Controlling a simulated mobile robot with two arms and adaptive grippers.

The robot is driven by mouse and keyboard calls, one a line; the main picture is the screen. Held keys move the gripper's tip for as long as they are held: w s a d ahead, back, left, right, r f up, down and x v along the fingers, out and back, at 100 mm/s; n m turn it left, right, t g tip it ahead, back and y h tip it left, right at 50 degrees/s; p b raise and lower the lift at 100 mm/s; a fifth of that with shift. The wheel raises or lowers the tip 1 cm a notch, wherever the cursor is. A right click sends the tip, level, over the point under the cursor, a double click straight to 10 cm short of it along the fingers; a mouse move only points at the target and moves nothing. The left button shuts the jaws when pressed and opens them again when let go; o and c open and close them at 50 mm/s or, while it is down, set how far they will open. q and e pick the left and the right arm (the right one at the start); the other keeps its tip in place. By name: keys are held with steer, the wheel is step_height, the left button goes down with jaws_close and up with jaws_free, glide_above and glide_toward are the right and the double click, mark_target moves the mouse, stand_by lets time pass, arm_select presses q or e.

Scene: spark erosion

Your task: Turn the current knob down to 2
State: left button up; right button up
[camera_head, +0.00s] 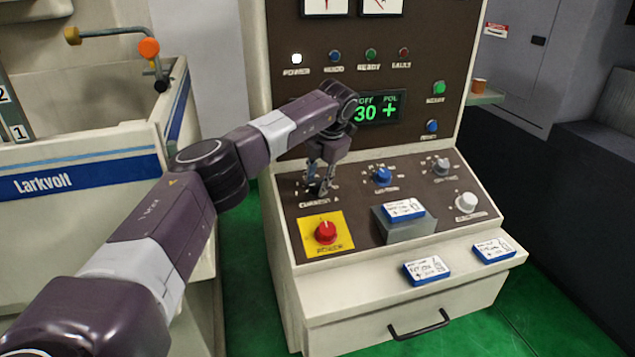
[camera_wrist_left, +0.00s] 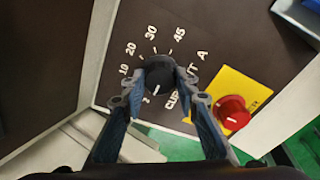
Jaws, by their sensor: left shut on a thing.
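The current knob (camera_wrist_left: 158,72) is black and sits on the brown sloping panel, with CURRENT A printed beside it, partly hidden. In the left wrist view its scale shows 2, 10, 20, 30 and 45. A short white mark on the knob's lower edge points down, close to the 2. My left gripper (camera_wrist_left: 157,79) is shut on the knob, one finger on each side. In the head view the left gripper (camera_head: 318,186) reaches down to the panel's left part and mostly hides the knob. My right gripper is not in view.
A red power knob (camera_head: 325,233) on a yellow plate is close to the gripper. A blue knob (camera_head: 382,176) and grey knobs stand to the right. A blue-and-white card (camera_head: 403,209) lies on a grey block. The display (camera_head: 377,108) above reads 30 and +.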

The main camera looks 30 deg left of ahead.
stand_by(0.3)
arm_select(q)
steer(key=o, duration=1.1)
steer(key=shift+o, duration=0.2)
steer(key=shift+r, duration=0.15)
steer(key=v, duration=1.1)
steer(key=shift+r, duration=0.3)
steer(key=shift+s+d, duration=0.1)
steer(key=shift+d, duration=0.05)
